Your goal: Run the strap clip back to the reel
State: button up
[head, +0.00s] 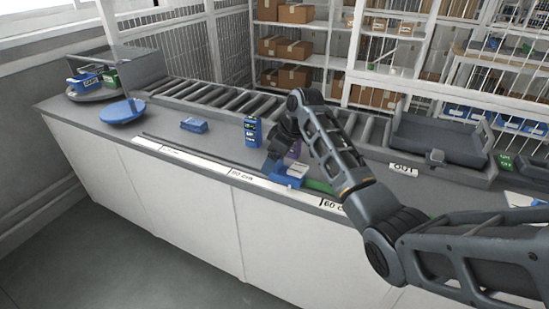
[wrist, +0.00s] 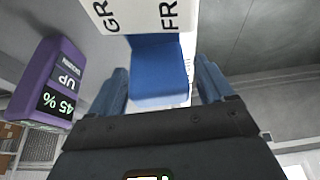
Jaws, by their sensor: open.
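A blue block with a white top (head: 290,172) sits near the counter's front edge; I take it for the strap clip, but cannot be sure. My gripper (head: 275,158) is just beside it, partly hidden by my arm. In the wrist view my gripper (wrist: 160,72) is open, with a blue piece (wrist: 158,85) lying between its fingers and a white lettered panel (wrist: 145,14) beyond. Contact with the fingers cannot be told. A green strip (head: 319,186) lies right of the block. I cannot single out the reel.
An upright blue device (head: 252,130), a small blue box (head: 194,125) and a round blue dish (head: 123,111) stand leftward. A roller conveyor (head: 225,98) and grey tray (head: 435,140) lie behind.

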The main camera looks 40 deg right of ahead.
jog(key=shift+c, duration=0.2)
jog(key=c, duration=1.3)
jog(key=shift+f, duration=0.1)
jog(key=shift+c, duration=0.4)
